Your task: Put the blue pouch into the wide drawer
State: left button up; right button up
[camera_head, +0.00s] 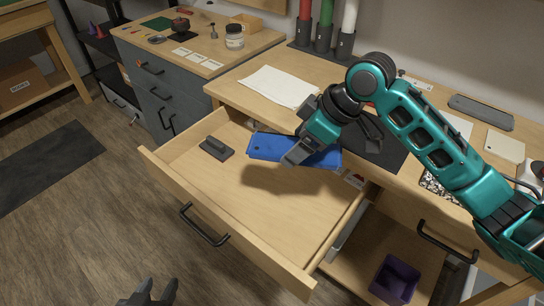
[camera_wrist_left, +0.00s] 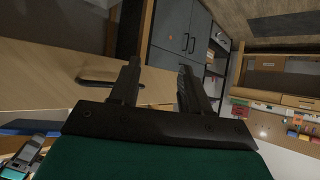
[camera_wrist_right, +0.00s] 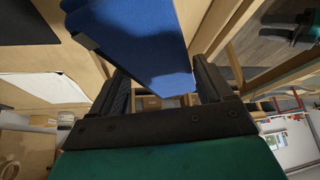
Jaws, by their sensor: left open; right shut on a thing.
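The blue pouch (camera_head: 262,146) is over the back part of the wide drawer (camera_head: 225,235), which is pulled out under the desk top. My right gripper (camera_head: 297,154) is shut on the pouch and partly covers it. A dark shadow lies on the drawer floor below it; I cannot tell the exact height. In the right wrist view the pouch (camera_wrist_right: 140,40) fills the space between the fingers. My left gripper (camera_head: 148,292) is open and empty, low in front of the drawer. Its spread fingers show in the left wrist view (camera_wrist_left: 158,75).
A dark grey block-like item (camera_head: 217,148) lies in the drawer's back left corner. The drawer floor's front and middle are bare. The desk top holds paper (camera_head: 278,86) and a dark mat (camera_head: 385,150). A purple bin (camera_head: 395,280) sits below, right of the drawer.

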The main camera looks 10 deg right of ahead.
jog(key=shift+w+a+r+n+g+y+p, duration=0.2)
jog(key=shift+w+r+n+g+p, duration=0.1)
jog(key=shift+r+n, duration=0.3)
jog(key=shift+w+a+r+n+g+y+p, duration=0.1)
jog(key=shift+w+a+r+n+g+p, duration=0.15)
jog(key=shift+r+n, duration=0.4)
jog(key=shift+n, duration=0.15)
notch_tip(320, 180, down, 16)
jog(key=shift+w+r+b, duration=0.1)
jog(key=shift+r+b, duration=0.15)
jog(key=shift+b, duration=0.5)
notch_tip(320, 180, down, 4)
jog(key=shift+f+b, duration=0.1)
jog(key=shift+b, duration=0.25)
pick_arm(q)
jog(key=shift+s+a+f, duration=0.1)
jog(key=shift+a+f, duration=0.2)
jog(key=shift+f, duration=0.15)
pick_arm(e)
jog(key=shift+f, duration=0.1)
